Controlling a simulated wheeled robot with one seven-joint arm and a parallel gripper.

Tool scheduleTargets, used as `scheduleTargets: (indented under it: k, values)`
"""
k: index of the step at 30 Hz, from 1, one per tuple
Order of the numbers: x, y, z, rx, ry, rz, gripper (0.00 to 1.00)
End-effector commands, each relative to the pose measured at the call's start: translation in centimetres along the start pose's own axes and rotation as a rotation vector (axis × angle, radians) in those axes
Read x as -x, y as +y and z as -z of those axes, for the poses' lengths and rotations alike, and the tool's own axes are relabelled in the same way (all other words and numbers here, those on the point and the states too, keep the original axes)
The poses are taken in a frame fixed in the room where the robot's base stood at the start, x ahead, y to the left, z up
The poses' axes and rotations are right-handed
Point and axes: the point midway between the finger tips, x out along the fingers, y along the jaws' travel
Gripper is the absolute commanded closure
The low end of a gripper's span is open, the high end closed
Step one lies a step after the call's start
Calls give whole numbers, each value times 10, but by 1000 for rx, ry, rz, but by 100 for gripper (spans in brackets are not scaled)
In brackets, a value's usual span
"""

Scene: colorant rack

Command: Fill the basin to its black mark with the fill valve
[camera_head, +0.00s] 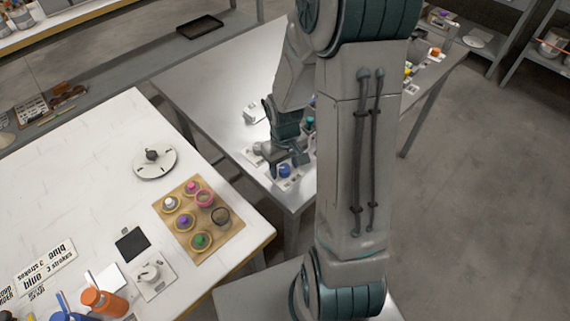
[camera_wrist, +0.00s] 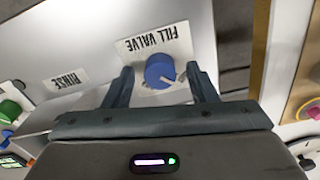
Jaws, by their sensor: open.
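The fill valve is a round blue knob with a light pointer line (camera_wrist: 160,70), beside a label reading FILL VALVE in the wrist view. In the head view the blue knob (camera_head: 285,171) sits at the near corner of the grey metal table. My gripper (camera_wrist: 160,74) is open, with one finger on each side of the knob. Whether the fingers touch it I cannot tell. In the head view my gripper (camera_head: 279,155) is just above the knob, partly hiding the area. I cannot make out the basin or its black mark; my arm covers part of that table.
A RINSE label (camera_wrist: 66,81) and a green knob (camera_wrist: 10,109) are to the left in the wrist view.

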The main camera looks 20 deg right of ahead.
Motion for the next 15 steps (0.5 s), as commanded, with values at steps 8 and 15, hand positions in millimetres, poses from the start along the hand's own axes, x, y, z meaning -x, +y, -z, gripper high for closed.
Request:
scheduleTargets:
  k: [8,15]
  values:
    - [0,0,0,0,0,0,70]
    - [0,0,0,-11,0,0,93]
